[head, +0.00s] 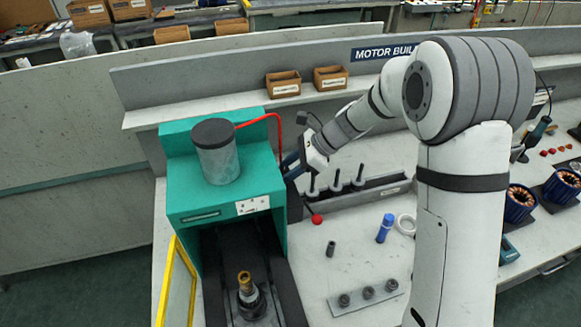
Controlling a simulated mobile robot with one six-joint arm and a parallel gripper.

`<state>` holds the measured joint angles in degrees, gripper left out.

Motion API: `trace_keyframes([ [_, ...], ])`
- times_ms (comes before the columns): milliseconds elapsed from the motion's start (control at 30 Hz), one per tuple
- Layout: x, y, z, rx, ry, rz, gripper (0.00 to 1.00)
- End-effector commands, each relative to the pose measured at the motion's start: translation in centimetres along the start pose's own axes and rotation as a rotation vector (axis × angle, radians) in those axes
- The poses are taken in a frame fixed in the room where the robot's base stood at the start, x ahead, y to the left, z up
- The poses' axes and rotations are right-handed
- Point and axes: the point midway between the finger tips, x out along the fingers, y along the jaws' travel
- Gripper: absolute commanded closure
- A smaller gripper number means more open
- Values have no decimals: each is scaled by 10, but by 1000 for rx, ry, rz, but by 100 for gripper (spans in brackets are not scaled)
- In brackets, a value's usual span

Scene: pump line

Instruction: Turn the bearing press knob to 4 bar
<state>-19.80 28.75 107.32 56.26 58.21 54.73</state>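The bearing press (183,200) is a teal housing at the left of the bench, with a grey cylinder (220,165) on top and a red hose running to its right side. A white label plate with small dark marks is on its front. My gripper (287,165) is at the upper right side of the press, its dark fingers close to the teal wall. Whether they touch anything, and whether they are open or shut, is too small to tell. I cannot make out the pressure knob or its scale; the gripper covers part of that side.
A red ball (317,219) sits right of the press. A yellow frame (178,280) stands at its front left, and a brass-topped shaft (245,285) stands in its bay.

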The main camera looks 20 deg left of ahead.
Motion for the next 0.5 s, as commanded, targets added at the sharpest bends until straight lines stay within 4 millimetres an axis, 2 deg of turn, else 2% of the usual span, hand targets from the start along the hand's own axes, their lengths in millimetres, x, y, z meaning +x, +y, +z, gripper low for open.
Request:
trace_keyframes([
  [67,0,0,0,0,0,0,62],
  [433,-1,0,0,0,0,-1,93],
  [500,-1,0,0,-3,0,1,93],
])
